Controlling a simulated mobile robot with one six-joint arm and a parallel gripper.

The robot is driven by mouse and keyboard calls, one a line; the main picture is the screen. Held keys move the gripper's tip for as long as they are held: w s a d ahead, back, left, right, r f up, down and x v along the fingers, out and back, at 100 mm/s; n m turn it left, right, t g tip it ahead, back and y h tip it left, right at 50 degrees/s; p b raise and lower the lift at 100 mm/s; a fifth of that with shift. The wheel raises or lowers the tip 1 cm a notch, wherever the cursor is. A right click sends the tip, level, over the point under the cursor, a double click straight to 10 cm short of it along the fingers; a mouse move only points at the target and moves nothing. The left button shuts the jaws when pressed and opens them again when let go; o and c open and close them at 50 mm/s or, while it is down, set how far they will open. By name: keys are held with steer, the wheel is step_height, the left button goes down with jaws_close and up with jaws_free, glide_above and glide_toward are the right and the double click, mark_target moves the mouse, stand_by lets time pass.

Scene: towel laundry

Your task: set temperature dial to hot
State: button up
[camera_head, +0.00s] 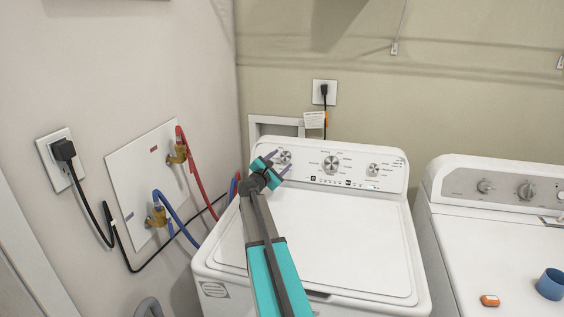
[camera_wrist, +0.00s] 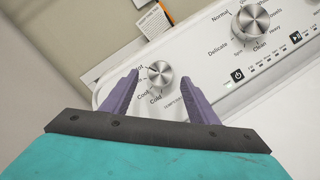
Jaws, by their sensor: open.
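The temperature dial (camera_wrist: 159,73) is a small round silver knob at the left end of the washer's control panel. Labels beside it in the wrist view read Cool and Cold, with a partly covered one above that ends in "ot". I cannot tell where the dial points. It also shows in the head view (camera_head: 286,157), just beyond my gripper (camera_head: 280,163). My gripper is open, with one purple finger on each side of the dial in the wrist view. Whether the fingers touch it is unclear. The white washer (camera_head: 330,240) is under my arm, lid closed.
A larger middle dial (camera_head: 331,164) and a right dial (camera_head: 373,169) share the panel. Hoses and a wall outlet (camera_head: 60,160) are at left. A second white machine (camera_head: 470,235) at right carries a blue cup (camera_head: 550,284) and a small orange item (camera_head: 489,300).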

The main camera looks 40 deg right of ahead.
steer(key=b+v, duration=0.2)
steer(key=v, duration=0.9)
steer(key=shift+a+b, duration=0.3)
